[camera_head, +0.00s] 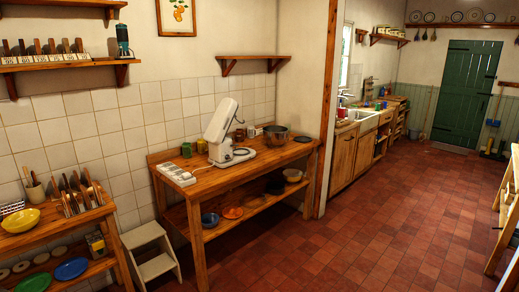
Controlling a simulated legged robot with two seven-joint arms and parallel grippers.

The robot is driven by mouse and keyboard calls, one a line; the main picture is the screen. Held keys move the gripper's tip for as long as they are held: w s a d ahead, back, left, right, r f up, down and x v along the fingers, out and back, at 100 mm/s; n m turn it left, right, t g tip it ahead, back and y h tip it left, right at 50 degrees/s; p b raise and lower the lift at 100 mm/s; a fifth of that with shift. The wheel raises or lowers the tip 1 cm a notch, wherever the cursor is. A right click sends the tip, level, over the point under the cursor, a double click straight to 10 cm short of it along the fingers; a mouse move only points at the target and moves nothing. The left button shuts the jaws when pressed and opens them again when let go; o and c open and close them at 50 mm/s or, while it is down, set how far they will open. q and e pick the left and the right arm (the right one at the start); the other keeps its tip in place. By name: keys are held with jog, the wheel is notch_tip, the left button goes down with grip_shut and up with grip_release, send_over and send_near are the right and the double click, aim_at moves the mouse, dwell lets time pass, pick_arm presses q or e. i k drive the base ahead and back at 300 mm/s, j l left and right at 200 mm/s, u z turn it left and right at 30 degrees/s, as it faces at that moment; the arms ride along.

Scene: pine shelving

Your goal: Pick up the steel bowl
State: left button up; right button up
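The steel bowl (276,135) is a round grey metal bowl. It stands upright near the right end of the wooden worktable (218,187), towards the wall. It is to the right of a white stand mixer (222,133), whose head is tilted up. Neither of my grippers shows in the head view, so I cannot see their state. The bowl is some distance away across the floor.
A small white step stool (153,262) stands left of the worktable. A left bench (86,221) holds a yellow bowl (20,220) and utensils. The worktable's lower shelf carries several dishes. Open red tile floor (360,235) lies in front and right.

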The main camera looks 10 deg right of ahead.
aim_at(275, 136)
jog(key=i+l+z, duration=0.25)
jog(key=i, duration=0.95)
jog(key=i+z, duration=0.25)
jog(key=i, duration=1)
